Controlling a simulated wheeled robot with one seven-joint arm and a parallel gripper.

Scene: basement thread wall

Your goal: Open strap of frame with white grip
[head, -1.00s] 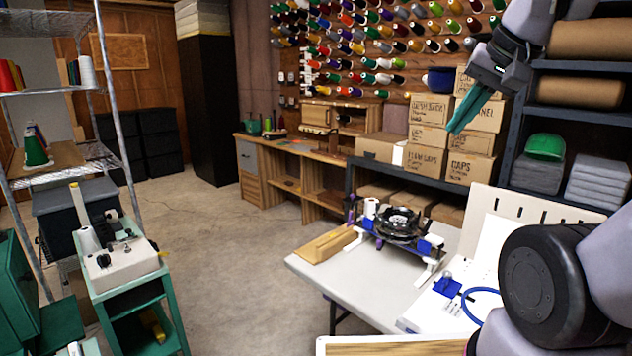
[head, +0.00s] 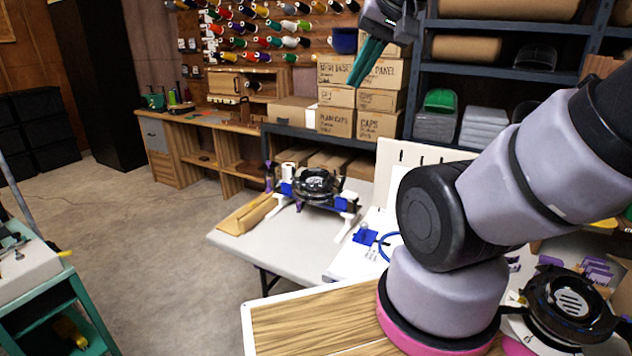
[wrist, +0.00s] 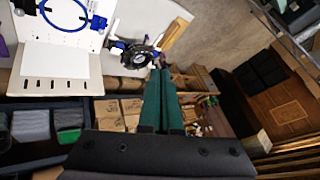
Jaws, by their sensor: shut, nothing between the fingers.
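A round black frame (head: 317,185) sits on a stand with white legs and blue parts on the grey-white table (head: 240,240). A small white upright piece (head: 288,170) shows at its left; I cannot tell whether it is a grip. A second round black frame (head: 572,302) lies at the lower right, partly cut off by the picture edge. I cannot make out a strap on either. My gripper (head: 354,82), with teal fingers, is shut and empty, high in front of the cardboard boxes, apart from both frames. In the wrist view the first frame (wrist: 138,54) lies beyond the fingertips.
A wooden piece (head: 248,213) lies on the table's left part. A blue hoop (head: 389,246) and a white slotted panel (head: 392,168) are right of the first frame. Cardboard boxes (head: 335,120) are stacked behind. The floor at left is clear up to a green cart (head: 80,300).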

